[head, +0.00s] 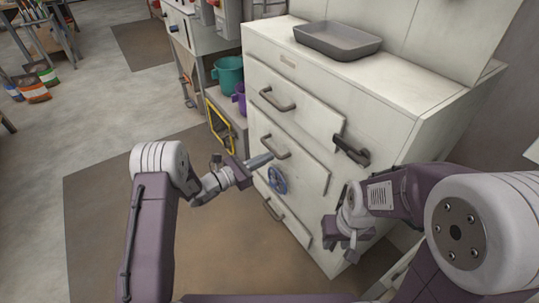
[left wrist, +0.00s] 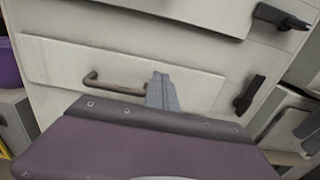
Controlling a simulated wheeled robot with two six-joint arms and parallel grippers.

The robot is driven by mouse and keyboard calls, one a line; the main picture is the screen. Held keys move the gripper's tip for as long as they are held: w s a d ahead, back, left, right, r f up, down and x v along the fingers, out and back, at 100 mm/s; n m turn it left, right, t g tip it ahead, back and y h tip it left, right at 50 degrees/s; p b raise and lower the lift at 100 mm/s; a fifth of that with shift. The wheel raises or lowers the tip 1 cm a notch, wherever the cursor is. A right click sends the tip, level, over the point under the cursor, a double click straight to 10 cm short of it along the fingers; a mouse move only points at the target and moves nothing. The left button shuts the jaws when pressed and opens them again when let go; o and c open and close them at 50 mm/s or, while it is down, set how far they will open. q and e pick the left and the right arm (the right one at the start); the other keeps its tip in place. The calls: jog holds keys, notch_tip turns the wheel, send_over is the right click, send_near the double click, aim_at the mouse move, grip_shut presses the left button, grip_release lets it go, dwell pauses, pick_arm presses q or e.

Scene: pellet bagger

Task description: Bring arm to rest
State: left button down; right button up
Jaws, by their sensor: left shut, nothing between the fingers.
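My left gripper (head: 261,160) is held out in front of the white cabinet (head: 375,100) in the head view, its slim grey fingers together and empty. In the left wrist view the shut fingers (left wrist: 163,92) overlap a drawer front just right of its bar handle (left wrist: 118,80); whether they touch it I cannot tell. My right gripper (head: 347,240) hangs low in front of the cabinet's right part. Its fingers are small and angled away, so its opening is unclear.
A grey tray (head: 337,41) lies on top. A teal bucket (head: 228,75) and a purple bucket (head: 240,97) stand left of it. The brown mat (head: 95,200) is clear at left.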

pick_arm(q)
jog(key=v, duration=0.3)
jog(key=p+v, duration=0.1)
jog(key=shift+s+a+f, duration=0.1)
jog(key=shift+a+f, duration=0.25)
jog(key=shift+a, duration=0.1)
